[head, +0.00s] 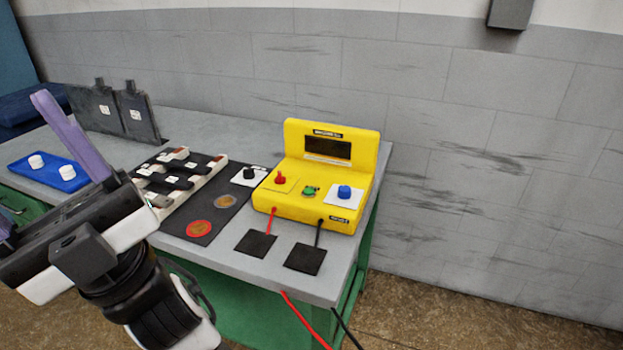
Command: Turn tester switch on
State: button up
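The yellow tester (304,210) stands on the right end of the grey table. It has a dark, blank display (327,147) on its raised back. Its front carries a red toggle-like control (280,178), a green control (309,191) and a blue button (344,191) on a white plate. I cannot tell which way the red control is set. My gripper (24,165) is at the left, well apart from the tester. Its purple fingers are spread with nothing visible between them; one is cut off by the left edge.
A black-and-white block (165,175), a blue plate with white knobs (52,175) and dark upright panels (95,110) are farther left. Red and black leads run to black pads (305,259).

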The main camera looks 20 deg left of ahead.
aim_at(280, 179)
jog(key=u, duration=0.7)
